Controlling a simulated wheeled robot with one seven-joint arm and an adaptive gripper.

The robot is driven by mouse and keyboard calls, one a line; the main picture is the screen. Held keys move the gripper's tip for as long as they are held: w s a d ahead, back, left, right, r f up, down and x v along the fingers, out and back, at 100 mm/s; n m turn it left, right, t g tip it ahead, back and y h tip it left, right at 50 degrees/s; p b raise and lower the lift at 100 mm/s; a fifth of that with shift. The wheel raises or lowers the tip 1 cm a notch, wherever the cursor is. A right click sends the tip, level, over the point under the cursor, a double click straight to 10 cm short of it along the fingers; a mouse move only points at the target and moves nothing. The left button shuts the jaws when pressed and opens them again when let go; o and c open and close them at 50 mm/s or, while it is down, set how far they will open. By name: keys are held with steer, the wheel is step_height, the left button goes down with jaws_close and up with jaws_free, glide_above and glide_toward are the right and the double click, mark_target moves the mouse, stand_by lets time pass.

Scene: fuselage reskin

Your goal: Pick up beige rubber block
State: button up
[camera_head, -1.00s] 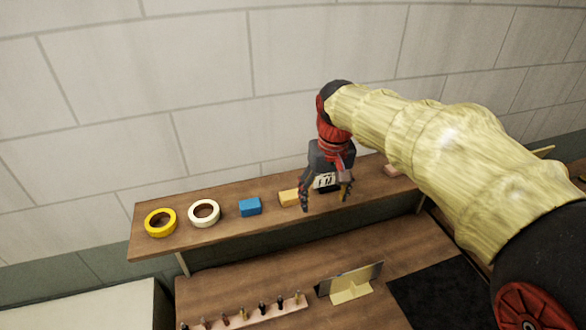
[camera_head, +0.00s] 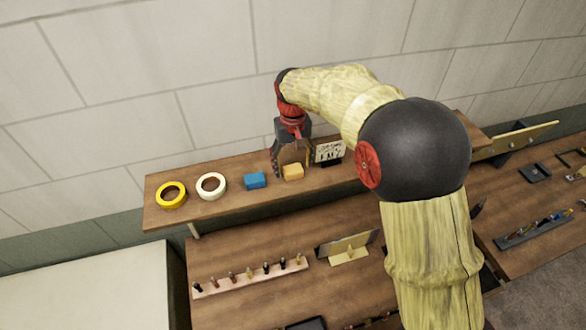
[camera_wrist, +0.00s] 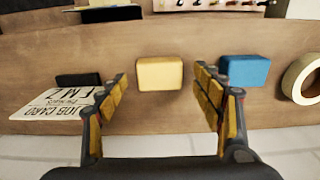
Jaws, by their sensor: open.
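The beige rubber block (camera_head: 293,171) is a small yellowish-tan block on the wooden shelf, right of a blue block. In the wrist view the beige block (camera_wrist: 159,73) lies centred between and just beyond my two fingers. My gripper (camera_head: 291,171) is open and empty, pointing down above and just behind the block. In the wrist view my gripper (camera_wrist: 166,90) shows its yellow finger pads spread on either side, apart from the block.
The blue block (camera_head: 255,180) and a white tape roll (camera_head: 211,186) stand to the left, with a yellow tape roll (camera_head: 171,195) further out. A job card (camera_head: 329,151) stands close on the right. The wall (camera_head: 130,100) is behind the shelf (camera_head: 225,200). A row of tools (camera_head: 250,275) is below.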

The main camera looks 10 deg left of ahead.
steer(key=shift+f, duration=0.75)
steer(key=shift+c, duration=0.2)
steer(key=c, duration=1.1)
steer(key=shift+c, duration=0.6)
steer(key=shift+r, duration=0.1)
